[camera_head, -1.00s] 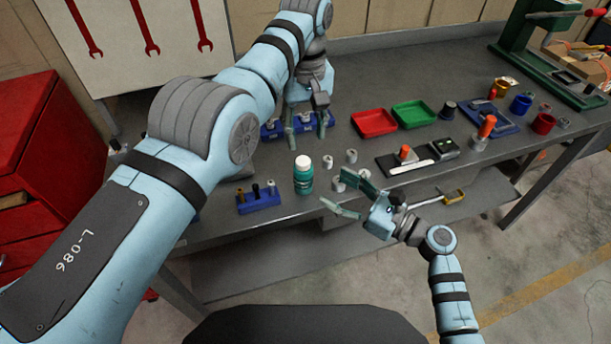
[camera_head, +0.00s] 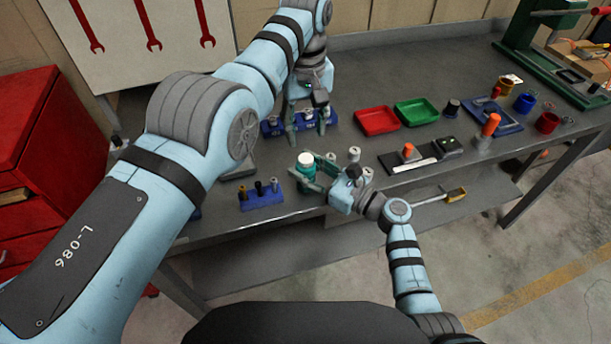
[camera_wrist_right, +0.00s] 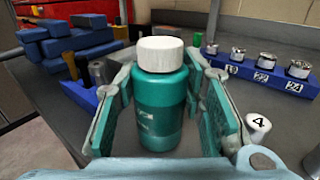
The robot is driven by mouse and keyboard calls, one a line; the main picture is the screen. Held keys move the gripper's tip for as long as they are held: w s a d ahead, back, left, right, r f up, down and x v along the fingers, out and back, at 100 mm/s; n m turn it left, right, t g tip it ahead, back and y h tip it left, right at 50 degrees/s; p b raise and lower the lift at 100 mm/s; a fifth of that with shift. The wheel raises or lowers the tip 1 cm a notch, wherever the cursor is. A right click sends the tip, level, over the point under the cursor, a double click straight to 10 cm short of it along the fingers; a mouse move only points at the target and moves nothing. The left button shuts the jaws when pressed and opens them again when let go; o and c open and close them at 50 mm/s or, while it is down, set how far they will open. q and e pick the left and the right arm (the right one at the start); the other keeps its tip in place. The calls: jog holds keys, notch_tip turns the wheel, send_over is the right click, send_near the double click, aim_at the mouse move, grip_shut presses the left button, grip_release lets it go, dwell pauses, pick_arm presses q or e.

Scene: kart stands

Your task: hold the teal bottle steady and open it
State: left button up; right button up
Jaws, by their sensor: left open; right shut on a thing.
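The teal bottle (camera_head: 306,174) with a white cap stands upright near the front edge of the grey bench. In the right wrist view the bottle (camera_wrist_right: 160,112) is between the two finger pads, its white cap (camera_wrist_right: 161,54) above them. My right gripper (camera_head: 312,180) is shut on the bottle's body, coming from the right. My left gripper (camera_head: 308,132) is open and empty, behind the bottle, over the blue socket rack. The bottle's lower part is partly hidden by the right fingers in the head view.
A blue holder (camera_head: 262,199) with several small parts stands left of the bottle. A blue socket rack (camera_head: 270,130) lies behind. Small numbered white cylinders (camera_head: 354,153) stand to the right. Red (camera_head: 377,121) and green (camera_head: 416,112) trays sit farther back. The bench front edge is close.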

grip_shut()
pick_arm(q)
jog(key=shift+s, duration=0.1)
pick_arm(e)
jog(key=shift+s, duration=0.1)
